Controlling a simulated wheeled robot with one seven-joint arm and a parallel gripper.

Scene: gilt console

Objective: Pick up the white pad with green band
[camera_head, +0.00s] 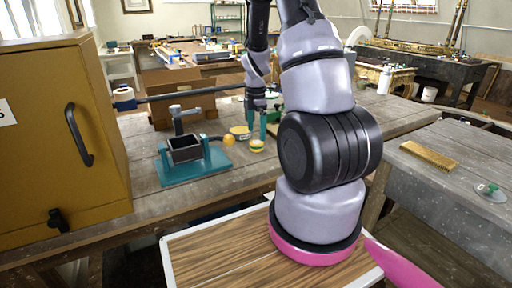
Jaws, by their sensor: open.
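A small round pad (257,146), pale yellowish-white with what looks like a greenish band, lies on the wooden workbench (215,188). It is small in the picture, so its exact colours are hard to tell. My gripper (262,124) is open and points down, just above and behind the pad in the head view. Its fingers are small and partly blend with green things behind. I cannot tell whether they touch anything. No object shows between them.
A teal-based fixture (193,167) stands left of the pad. A yellow disc (240,131) and an orange ball (229,140) lie close by. A mustard cabinet (60,135) blocks the left. A brush-like block (429,155) and a disc with green (490,191) lie on the right table.

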